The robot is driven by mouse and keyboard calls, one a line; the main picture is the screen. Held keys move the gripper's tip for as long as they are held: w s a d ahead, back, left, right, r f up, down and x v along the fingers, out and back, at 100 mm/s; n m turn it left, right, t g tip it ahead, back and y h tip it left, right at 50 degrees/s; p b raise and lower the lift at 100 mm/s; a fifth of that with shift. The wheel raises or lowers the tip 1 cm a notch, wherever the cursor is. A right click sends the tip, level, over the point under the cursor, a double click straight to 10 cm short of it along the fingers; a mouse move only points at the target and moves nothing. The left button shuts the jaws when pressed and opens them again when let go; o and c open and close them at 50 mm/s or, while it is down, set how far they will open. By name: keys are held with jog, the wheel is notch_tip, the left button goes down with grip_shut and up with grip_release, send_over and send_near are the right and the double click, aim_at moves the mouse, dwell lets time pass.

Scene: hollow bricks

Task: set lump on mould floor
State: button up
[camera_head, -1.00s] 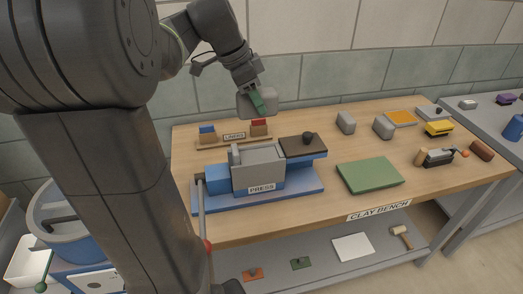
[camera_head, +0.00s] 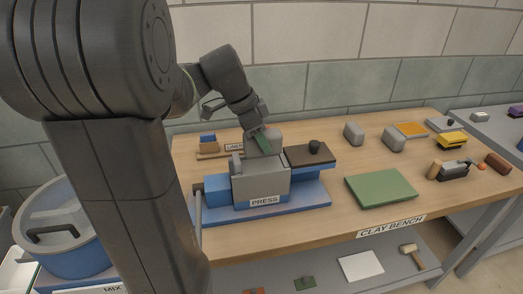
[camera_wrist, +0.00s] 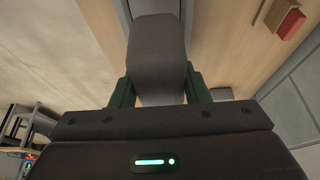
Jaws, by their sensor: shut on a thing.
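My gripper (camera_head: 262,143) is shut on a grey clay lump (camera_head: 270,134). In the wrist view the lump (camera_wrist: 157,48) sits between the two green fingers. In the head view the lump is at the top of the grey mould box (camera_head: 262,179) of the press, overlapping its upper rim. The mould floor is hidden by the box walls, and I cannot tell how deep the lump sits. The blue press (camera_head: 217,190) stands on a blue base labelled PRESS.
A dark lid with a knob (camera_head: 309,154) lies right of the mould. A green mat (camera_head: 381,188), two more grey lumps (camera_head: 354,133) and several tools lie further right. The liners rack (camera_head: 208,147) stands behind left. Bare bench lies in front of the mat.

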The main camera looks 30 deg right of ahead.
aim_at(261, 150)
jog(key=shift+f, duration=1.75)
jog(key=shift+f, duration=0.1)
jog(key=shift+f, duration=0.15)
jog(key=o, duration=1.3)
jog(key=shift+o, duration=0.2)
jog(key=shift+r, duration=0.3)
jog(key=v, duration=1.2)
jog(key=shift+a+f, duration=0.1)
